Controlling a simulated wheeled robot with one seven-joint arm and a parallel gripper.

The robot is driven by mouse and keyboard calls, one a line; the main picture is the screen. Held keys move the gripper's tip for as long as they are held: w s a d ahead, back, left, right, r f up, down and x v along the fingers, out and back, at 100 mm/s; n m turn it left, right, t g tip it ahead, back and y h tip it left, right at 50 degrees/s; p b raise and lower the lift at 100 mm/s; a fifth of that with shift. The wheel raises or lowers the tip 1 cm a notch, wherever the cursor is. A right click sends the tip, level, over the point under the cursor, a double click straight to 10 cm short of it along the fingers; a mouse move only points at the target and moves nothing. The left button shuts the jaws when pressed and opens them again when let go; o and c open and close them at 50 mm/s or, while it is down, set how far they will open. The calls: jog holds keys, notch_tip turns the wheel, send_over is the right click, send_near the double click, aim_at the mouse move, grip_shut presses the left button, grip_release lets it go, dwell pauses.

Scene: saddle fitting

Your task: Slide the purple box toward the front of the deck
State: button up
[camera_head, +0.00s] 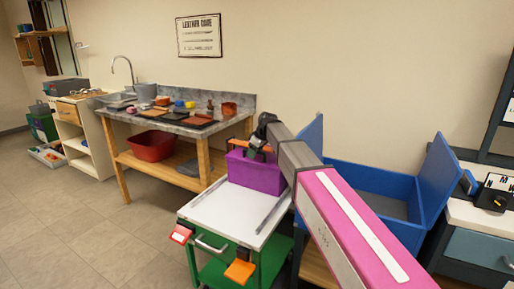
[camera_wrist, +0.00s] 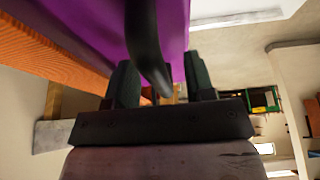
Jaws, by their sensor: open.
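The purple box (camera_head: 256,176) sits at the back end of the white deck (camera_head: 222,218) of a green cart. My gripper (camera_head: 257,150) is at the top of the box, on its far side in the head view, partly hidden by my arm. In the wrist view the box (camera_wrist: 90,22) fills the upper part, close to the fingers. My gripper (camera_wrist: 160,78) is open there, with a dark curved handle (camera_wrist: 146,45) between its two fingers. I cannot tell whether the fingers touch the handle.
Two dark rails lie along the deck, which is clear in front of the box. Orange (camera_head: 239,272) and red (camera_head: 181,234) blocks are at the cart's front corners. An open blue chest (camera_head: 372,185) stands right of the cart. A workbench (camera_head: 180,128) with tools stands behind left.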

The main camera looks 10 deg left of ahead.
jog(key=shift+a+f, duration=0.1)
jog(key=shift+f, duration=0.15)
jog(key=shift+c, duration=0.3)
grip_shut()
